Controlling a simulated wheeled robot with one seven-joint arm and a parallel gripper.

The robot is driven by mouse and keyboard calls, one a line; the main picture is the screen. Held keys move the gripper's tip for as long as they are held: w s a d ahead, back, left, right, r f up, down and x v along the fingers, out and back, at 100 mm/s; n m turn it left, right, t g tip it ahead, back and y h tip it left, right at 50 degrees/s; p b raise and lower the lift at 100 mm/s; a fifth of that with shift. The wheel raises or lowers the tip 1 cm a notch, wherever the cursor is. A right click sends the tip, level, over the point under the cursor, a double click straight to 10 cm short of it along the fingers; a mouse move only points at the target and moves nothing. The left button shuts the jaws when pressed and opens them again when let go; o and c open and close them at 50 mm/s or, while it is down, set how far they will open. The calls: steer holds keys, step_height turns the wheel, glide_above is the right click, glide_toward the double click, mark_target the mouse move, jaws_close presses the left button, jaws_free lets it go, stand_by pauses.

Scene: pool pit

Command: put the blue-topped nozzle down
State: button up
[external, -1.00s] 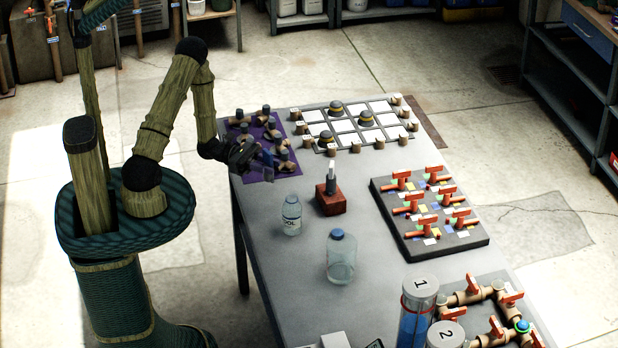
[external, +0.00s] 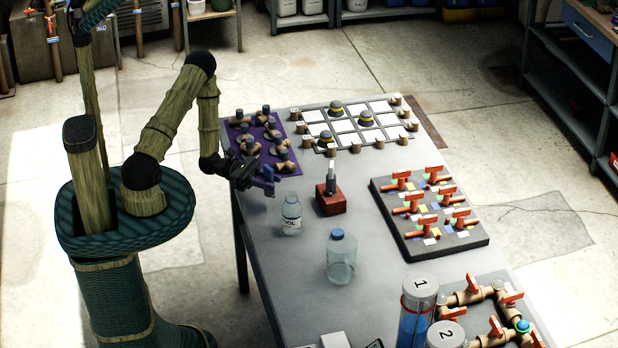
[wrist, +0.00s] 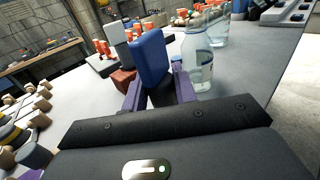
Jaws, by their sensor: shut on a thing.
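My gripper (external: 262,182) is above the table's left edge, near the purple mat. In the wrist view my gripper (wrist: 158,92) is shut, its purple fingers on either side of the blue-topped nozzle. The nozzle's broad blue top (wrist: 151,57) stands up between the fingers; its lower part is dark and mostly hidden. In the external view a small blue patch (external: 269,174) of it shows at the fingertips. A red-brown block (external: 331,203) stands to the right of my gripper, with a grey, pale-topped nozzle (external: 331,177) upright in it.
A labelled clear bottle (external: 291,217) and a blue-capped bottle (external: 341,259) stand on the table nearer the camera. The purple mat (external: 289,168) holds several fittings. A white grid board (external: 341,139) lies behind, and a valve board (external: 465,247) is at right. Bare table surrounds the block.

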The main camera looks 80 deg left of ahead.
mark_target(268, 191)
steer(key=shift+f, duration=2.1)
steer(key=shift+f, duration=0.2)
steer(key=o, duration=1.1)
steer(key=shift+c, duration=0.2)
steer(key=shift+r, duration=0.1)
steer(key=shift+r, duration=0.15)
steer(key=shift+s+a, duration=0.2)
steer(key=b+v, duration=0.2)
steer(key=v, duration=0.9)
steer(key=shift+s+b, duration=0.25)
steer(key=shift+b, duration=0.05)
